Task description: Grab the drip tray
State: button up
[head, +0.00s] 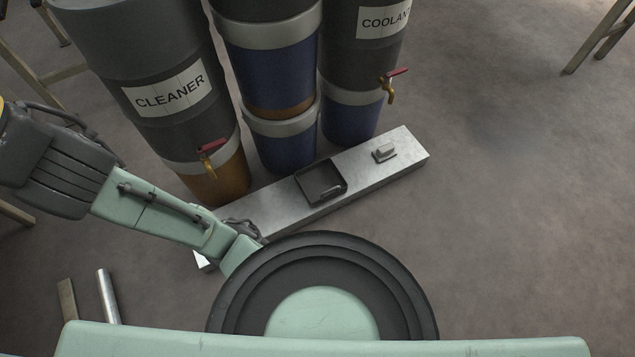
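A dark, shallow, square tray (311,176), which looks like the drip tray, lies on a long metal bench (275,212) in the middle of the head view. A small handle-like piece shows at its near right edge. The tray sits in front of the blue drums, and nothing touches it from above. My arm reaches from the bottom middle to the left edge, and its end runs out of the picture. My gripper cannot be made out in this view.
A drum labelled CLEANER (160,110) with a red-handled tap (209,157) and one labelled COOLANT (362,60) stand behind the bench. A small metal block (384,152) sits on its right end. A dark cabled piece (243,229) shows near its left end.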

aim_at(320, 181)
jog(key=j, duration=0.4)
jog(key=j+z, duration=0.25)
jog(key=z, duration=0.15)
jog(key=i+j+z, duration=0.1)
jog(key=j+z, duration=0.4)
jog(key=z, duration=0.25)
jog(key=i+j+z, duration=0.1)
jog(key=z, duration=0.25)
jog(key=j+z, duration=0.2)
jog(key=z, duration=0.15)
jog(key=j, duration=0.2)
jog(key=i, duration=0.05)
